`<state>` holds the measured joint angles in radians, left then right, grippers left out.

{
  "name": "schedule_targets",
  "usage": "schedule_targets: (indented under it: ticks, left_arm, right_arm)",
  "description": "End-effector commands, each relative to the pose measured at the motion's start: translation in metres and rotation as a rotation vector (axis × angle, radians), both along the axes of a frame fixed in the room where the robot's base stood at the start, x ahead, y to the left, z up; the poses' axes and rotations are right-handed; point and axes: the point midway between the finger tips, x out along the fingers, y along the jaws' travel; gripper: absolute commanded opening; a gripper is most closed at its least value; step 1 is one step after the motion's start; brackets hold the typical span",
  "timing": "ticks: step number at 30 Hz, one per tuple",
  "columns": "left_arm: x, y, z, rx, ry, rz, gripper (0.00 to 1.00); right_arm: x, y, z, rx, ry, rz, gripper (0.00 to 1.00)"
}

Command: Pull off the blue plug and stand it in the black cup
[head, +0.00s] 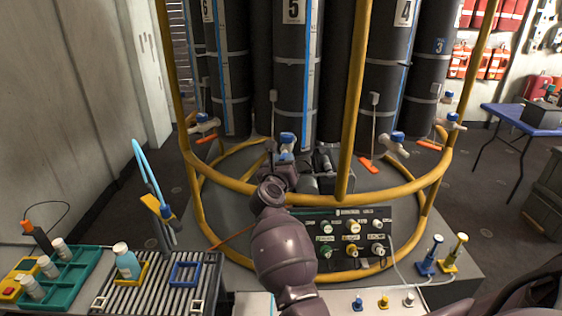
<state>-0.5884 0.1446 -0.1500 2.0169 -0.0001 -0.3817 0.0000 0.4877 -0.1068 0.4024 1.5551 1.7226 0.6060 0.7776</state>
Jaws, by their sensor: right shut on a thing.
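My right gripper (284,164) reaches into the yellow-railed frame at the foot of the middle dark cylinder. It is shut, and the hand hides most of what lies between its fingers. A blue-topped white fitting (287,140) shows just above the fingers; I cannot tell whether they touch it. The blue plug itself is not clearly visible; it appears to be in the hidden grip. I cannot make out a black cup in this view. My left gripper is not in view.
Yellow rails (353,110) stand close around my right arm. A control panel (350,232) is just right of the forearm. A slatted rack (150,295) and green tray (72,272) with bottles are at left. Blue and yellow stands (427,268) are at right.

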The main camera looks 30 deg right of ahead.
Motion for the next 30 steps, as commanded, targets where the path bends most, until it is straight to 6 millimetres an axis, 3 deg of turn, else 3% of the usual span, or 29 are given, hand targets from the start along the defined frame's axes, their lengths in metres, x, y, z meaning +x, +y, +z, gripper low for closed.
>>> schedule_targets:
  ticks: [1,6,22,30]
  left_arm:
    - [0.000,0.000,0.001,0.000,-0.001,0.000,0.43]
    - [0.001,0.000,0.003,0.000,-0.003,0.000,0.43]
    - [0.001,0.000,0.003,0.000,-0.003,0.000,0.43]
    - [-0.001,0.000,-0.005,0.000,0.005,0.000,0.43]
  right_arm:
    - [-0.007,0.028,-0.028,0.073,0.029,0.014,0.00]
    - [-0.010,0.032,-0.028,0.073,0.029,0.015,0.00]
    - [-0.011,0.033,-0.029,0.073,0.030,0.015,0.00]
    - [0.003,0.020,-0.028,0.072,0.028,0.017,0.00]
